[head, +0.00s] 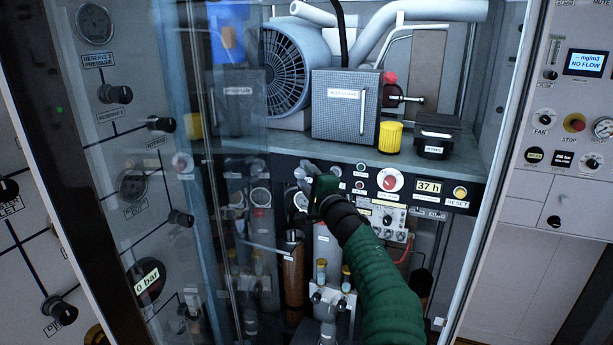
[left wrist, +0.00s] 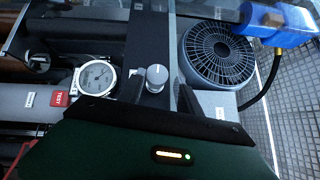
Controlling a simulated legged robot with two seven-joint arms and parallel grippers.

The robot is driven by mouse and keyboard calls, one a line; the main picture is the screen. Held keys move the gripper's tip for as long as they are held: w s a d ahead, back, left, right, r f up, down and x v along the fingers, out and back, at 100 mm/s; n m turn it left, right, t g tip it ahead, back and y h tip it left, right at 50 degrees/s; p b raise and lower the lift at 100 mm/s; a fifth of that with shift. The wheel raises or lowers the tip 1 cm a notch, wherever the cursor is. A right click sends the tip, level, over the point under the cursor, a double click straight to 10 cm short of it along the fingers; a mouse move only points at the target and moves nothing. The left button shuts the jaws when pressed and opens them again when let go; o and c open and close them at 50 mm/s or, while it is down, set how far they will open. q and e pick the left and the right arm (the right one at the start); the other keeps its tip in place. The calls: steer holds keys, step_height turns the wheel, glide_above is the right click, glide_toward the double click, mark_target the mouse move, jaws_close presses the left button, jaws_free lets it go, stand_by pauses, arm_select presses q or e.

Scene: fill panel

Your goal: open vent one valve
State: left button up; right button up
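My left gripper (head: 314,182), on a green-sleeved arm, reaches into the open cabinet, just below the shelf edge. Its fingertips are small and partly hidden by its dark green body, so I cannot tell whether they are open. In the left wrist view a grey round knob (left wrist: 156,77) stands ahead of the green gripper body (left wrist: 160,150), beside a round white-faced gauge (left wrist: 97,78). I see no gap or contact clearly between fingers and knob. I cannot read a label that marks the vent one valve. My right gripper is not in view.
A fan (head: 287,68), a grey box (head: 346,105), a yellow cap (head: 390,137) and a black box (head: 436,137) stand on the shelf above. A transparent door (head: 130,250) with reflections stands left. A brown cylinder (head: 293,265) and small fittings crowd below.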

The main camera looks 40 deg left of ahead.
arm_select(q)
steer(key=shift+a+f, duration=0.25)
steer(key=shift+a, duration=0.55)
steer(key=c, duration=0.5)
steer(key=shift+a, duration=0.1)
jaws_close()
steer(key=shift+w+f, duration=0.1)
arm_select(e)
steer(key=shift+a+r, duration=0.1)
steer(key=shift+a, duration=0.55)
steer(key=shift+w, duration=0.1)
arm_select(q)
steer(key=n+h+p, duration=0.1)
steer(key=p, duration=0.2)
steer(key=r+n+g+h+p, duration=0.1)
steer(key=n+h+p, duration=0.1)
steer(key=p, duration=0.2)
steer(key=shift+h, duration=0.3)
steer(key=shift+f+n+h+p, duration=0.2)
steer(key=shift+n+h+p, duration=0.4)
steer(key=shift+p, duration=0.5)
steer(key=shift+f, duration=0.1)
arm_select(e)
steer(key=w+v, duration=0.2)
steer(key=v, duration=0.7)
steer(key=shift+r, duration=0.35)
